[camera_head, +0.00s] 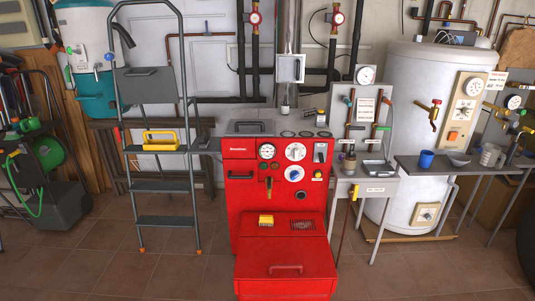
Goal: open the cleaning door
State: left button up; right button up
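The red boiler (262,215) stands in the middle of the head view, facing me. Its upper left front has a red panel with a dark horizontal handle (240,177), and the panel looks closed. The grey top (285,128) carries another dark handle (250,127) at its left and lies flat. A low red box (285,280) with a handle juts out at the front. No label shows which part is the cleaning door. Neither of my grippers is in view.
A grey stepladder (163,186) with a yellow caddy (160,140) stands left of the boiler. A small grey stand (368,187) is close on its right. A white tank (433,100) and a dark table (465,165) are farther right. The tiled floor in front is mostly clear.

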aim_at(236, 127)
jog(key=u, duration=0.5)
jog(key=k, duration=1.15)
jog(key=u, duration=0.9)
jog(key=i, duration=2.4)
jog(key=z, duration=0.35)
jog(key=i, duration=2.1)
jog(key=z, duration=2.1)
jog(key=i, duration=1)
jog(key=z, duration=0.75)
